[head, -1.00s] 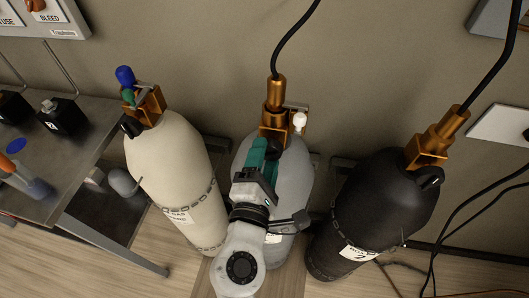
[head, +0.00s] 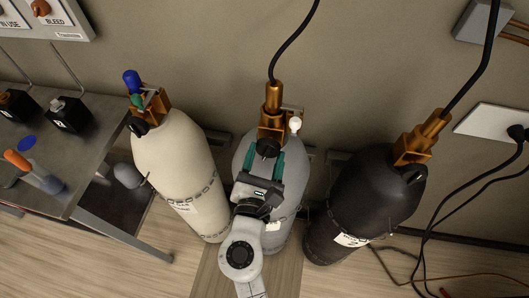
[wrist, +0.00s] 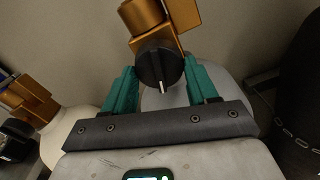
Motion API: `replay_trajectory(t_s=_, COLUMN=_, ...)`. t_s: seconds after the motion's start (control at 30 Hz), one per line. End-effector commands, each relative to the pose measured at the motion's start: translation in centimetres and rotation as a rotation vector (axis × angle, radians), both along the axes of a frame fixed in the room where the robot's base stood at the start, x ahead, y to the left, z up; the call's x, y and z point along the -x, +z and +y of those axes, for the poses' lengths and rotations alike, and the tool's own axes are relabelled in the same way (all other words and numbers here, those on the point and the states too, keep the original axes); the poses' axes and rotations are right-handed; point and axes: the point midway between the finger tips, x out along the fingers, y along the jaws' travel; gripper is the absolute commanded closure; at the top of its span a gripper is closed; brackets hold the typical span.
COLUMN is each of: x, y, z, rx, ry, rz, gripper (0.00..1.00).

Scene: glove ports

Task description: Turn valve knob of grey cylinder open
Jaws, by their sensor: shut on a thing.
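The grey cylinder (head: 292,160) stands between a cream one and a black one, with a brass valve (head: 272,118) on top. Its black round valve knob (head: 267,147) faces me. In the wrist view the knob (wrist: 158,64) carries a white pointer line directed downward, slightly right. My gripper (head: 266,157) has its teal fingers on either side of the knob, shut on it. The wrist view shows the gripper (wrist: 157,78) too, with one finger left and one right of the knob. The exact finger contact is hard to see.
The cream cylinder (head: 175,155) is close on the left and the black cylinder (head: 365,195) close on the right. A metal table (head: 62,170) with small items stands at far left. Black hoses rise from the grey and black cylinders' valves.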

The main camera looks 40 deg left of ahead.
Motion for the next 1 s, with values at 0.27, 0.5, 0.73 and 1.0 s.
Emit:
replay_trajectory(t_s=0.27, x=0.07, y=-0.2, z=-0.02, rx=0.119, ry=0.002, rz=-0.066, gripper=0.73)
replay_trajectory(t_s=0.5, x=0.06, y=-0.27, z=-0.06, rx=0.16, ry=0.002, rz=-0.093, gripper=0.73)
replay_trajectory(t_s=0.73, x=0.06, y=-0.33, z=-0.07, rx=0.166, ry=0.002, rz=-0.096, gripper=0.73)
replay_trajectory(t_s=1.0, x=0.06, y=-0.31, z=-0.07, rx=0.165, ry=0.002, rz=-0.096, gripper=0.36)
